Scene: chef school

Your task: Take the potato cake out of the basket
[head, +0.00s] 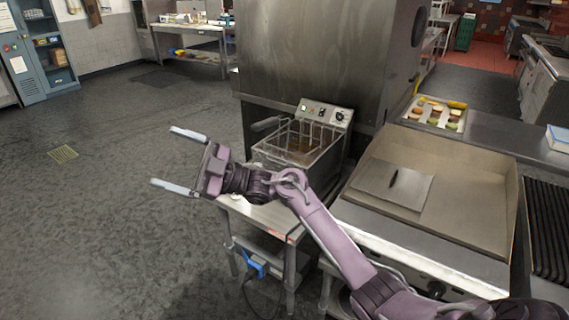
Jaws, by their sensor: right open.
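The wire basket (322,134) sits in the deep fryer (327,113) on a metal stand, in the middle of the head view. Its handle points to the left. Brown oil shows through the wires, and I cannot make out a potato cake in it. My right gripper (162,155) is open and empty. It is over the floor, to the left of the fryer and apart from it, with its fingers pointing left. My right forearm passes in front of the stand. My left gripper is not in view.
A flat griddle (450,200) with a dark thin object on a metal sheet stands right of the fryer. A tray of food (435,113) is behind it. A grill (547,230) is at the far right.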

